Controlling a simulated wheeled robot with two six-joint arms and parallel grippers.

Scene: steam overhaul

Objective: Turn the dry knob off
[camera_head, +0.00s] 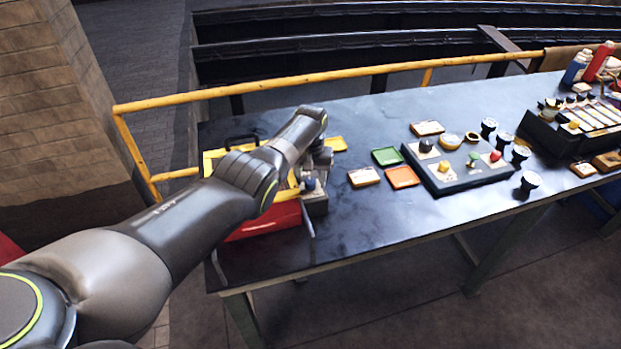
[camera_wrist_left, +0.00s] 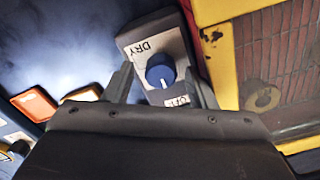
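A round blue dry knob (camera_wrist_left: 160,72) with a white pointer line sits on a white plate on a dark control box (camera_wrist_left: 131,41). The plate carries the label DRY on one side and OFF on the other; the pointer line lies on the side of the knob toward OFF. My left gripper (camera_wrist_left: 161,76) is open, with one finger on each side of the knob. I cannot tell whether the fingers touch it. In the head view the knob (camera_head: 309,184) shows small below my left gripper (camera_head: 313,172), on the control box (camera_head: 316,207). My right gripper is not in view.
A red and yellow machine (camera_head: 262,222) stands directly beside the control box, mostly behind my left arm. Coloured tiles (camera_head: 386,156) and a grey panel with knobs (camera_head: 456,176) lie to the right. A yellow rail (camera_head: 270,86) runs behind the table.

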